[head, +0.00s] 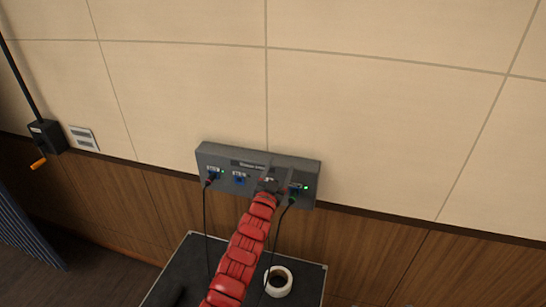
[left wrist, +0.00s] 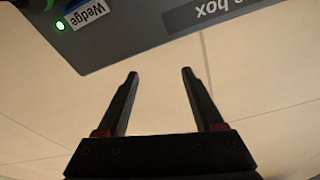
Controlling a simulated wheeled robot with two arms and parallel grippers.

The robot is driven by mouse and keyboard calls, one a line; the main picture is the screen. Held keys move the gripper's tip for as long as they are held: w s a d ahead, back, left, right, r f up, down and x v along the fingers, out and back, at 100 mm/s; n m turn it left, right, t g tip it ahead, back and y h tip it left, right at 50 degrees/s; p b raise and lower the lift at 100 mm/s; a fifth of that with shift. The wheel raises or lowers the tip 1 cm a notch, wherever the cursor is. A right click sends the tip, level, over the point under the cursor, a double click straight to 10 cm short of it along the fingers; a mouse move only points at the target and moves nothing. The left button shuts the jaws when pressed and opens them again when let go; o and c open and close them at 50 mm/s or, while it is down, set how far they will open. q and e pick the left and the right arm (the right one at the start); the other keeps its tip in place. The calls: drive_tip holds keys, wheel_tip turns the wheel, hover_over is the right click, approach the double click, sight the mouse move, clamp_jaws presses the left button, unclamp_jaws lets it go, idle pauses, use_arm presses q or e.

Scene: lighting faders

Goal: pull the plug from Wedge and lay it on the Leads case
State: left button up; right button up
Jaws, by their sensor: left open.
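The Wedge label (left wrist: 86,13) shows upside down at the top left of the left wrist view, beside a lit green lamp. In the head view, the plug with green on it (head: 292,199) sits at the right end of the grey wall box (head: 228,157), and its dark cable hangs down. Only a dark green edge of it shows in the left wrist view. My left gripper (head: 269,184) (left wrist: 160,73) is open and empty in front of the box, just left of that plug. A dark case (head: 190,262) stands below; no Leads label is readable. My right gripper is out of view.
A white tape roll (head: 278,281) lies on the case top. Another plug (head: 210,178) with a hanging cable is at the box's left end. A blue socket (head: 239,179) between shows no cable. A crank box (head: 47,137) is on the wall at left.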

use_arm(q)
drive_tip(key=w+g, duration=0.1)
drive_tip(key=w+r+g+y, duration=0.1)
drive_tip(key=w, duration=0.1)
drive_tip(key=w+d+n+g+y, duration=0.1)
drive_tip(key=w, duration=0.1)
drive_tip(key=shift+r, duration=0.35)
drive_tip(key=shift+w+a+r+g+y, duration=0.1)
drive_tip(key=shift+w+r+g+y, duration=0.2)
drive_tip(key=shift+g+y, duration=0.35)
drive_tip(key=s+d+r+n+g, duration=0.2)
drive_tip(key=s+r+n+g, duration=0.15)
drive_tip(key=s+g, duration=0.9)
drive_tip(key=t+b, duration=0.2)
drive_tip(key=b, duration=0.1)
approach(292, 196)
drive_tip(key=shift+m, duration=0.35)
drive_tip(key=p+x, duration=0.3)
drive_tip(key=x, duration=0.4)
drive_tip(key=shift+d, duration=0.1)
drive_tip(key=shift+p+x, duration=0.5)
drive_tip(key=shift+x, duration=0.6)
clamp_jaws()
